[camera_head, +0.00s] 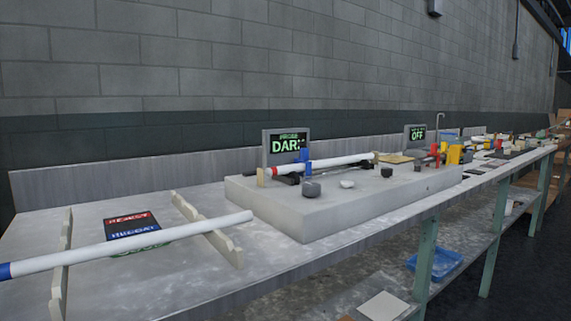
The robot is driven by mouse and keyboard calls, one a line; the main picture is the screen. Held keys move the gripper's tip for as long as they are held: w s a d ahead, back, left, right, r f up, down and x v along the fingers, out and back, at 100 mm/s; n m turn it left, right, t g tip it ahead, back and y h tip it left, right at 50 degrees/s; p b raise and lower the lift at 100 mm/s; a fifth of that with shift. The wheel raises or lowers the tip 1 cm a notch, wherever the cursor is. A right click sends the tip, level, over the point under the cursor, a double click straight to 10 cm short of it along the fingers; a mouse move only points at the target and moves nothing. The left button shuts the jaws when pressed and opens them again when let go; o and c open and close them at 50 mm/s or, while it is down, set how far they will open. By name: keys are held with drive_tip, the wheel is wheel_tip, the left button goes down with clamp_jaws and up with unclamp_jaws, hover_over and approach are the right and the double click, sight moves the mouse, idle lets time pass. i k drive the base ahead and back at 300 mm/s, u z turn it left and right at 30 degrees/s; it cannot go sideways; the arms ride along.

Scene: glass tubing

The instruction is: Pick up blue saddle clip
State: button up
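A small blue upright piece (305,155), possibly the blue saddle clip, stands on the raised grey block by the left sign. It is beside a white tube (330,162) with a red band near its left end. It is too small to make out its exact shape, and its lower part is partly hidden by the tube. My gripper is not in view.
A long white tube (150,238) with a blue end lies across two notched racks (208,228). The grey block (345,205) carries dark knobs (311,188) and signs reading DARK (287,145) and OFF (417,134). A blue bin (434,262) sits on the lower shelf.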

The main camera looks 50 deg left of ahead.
sight(305, 152)
drive_tip(key=u, duration=1.65)
